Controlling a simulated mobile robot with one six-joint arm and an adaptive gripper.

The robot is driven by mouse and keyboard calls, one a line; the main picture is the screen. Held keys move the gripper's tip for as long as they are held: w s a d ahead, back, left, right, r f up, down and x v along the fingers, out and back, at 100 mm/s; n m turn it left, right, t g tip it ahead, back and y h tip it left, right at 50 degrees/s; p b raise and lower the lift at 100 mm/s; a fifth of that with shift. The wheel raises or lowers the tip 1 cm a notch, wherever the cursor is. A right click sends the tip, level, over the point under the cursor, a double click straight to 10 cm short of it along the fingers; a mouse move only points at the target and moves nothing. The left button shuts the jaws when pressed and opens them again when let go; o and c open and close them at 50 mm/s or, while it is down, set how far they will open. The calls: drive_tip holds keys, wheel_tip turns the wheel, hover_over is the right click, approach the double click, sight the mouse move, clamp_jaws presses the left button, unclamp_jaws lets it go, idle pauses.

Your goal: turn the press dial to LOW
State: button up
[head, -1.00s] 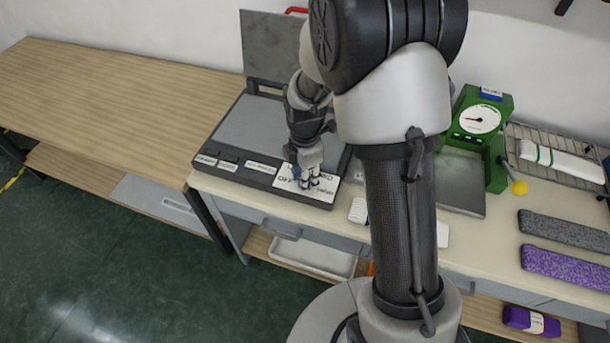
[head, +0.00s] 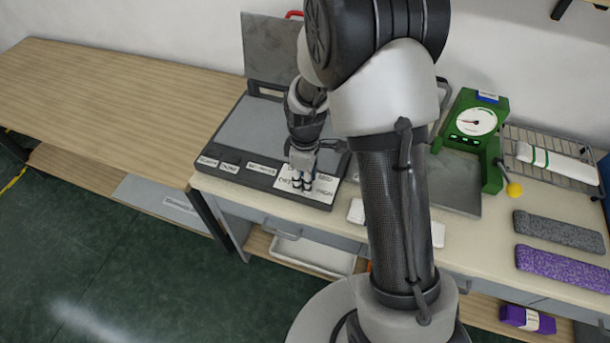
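The press (head: 262,128) is a dark grey flat machine with its lid (head: 273,45) raised at the back. Its front edge bears several small white labels and a larger white dial plate (head: 323,190) with printed words. My gripper (head: 302,186) is over this plate, pointing down, with its fingers at the middle of it. The dial itself is hidden behind the fingers, so its setting cannot be read. The fingers look close together, but whether they are shut on the dial is too small to tell.
A green gauge stand (head: 472,140) with a round white face is at the right. A wire rack (head: 555,158) holds a white folded piece. Grey (head: 558,231) and purple (head: 563,264) knitted strips lie at the table's right. A wooden table (head: 110,95) at the left is bare.

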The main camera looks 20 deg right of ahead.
drive_tip(key=shift+m+p, duration=0.3)
drive_tip(key=shift+m, duration=1.4)
drive_tip(key=o, duration=1.1)
wheel_tip(320, 180, up, 12)
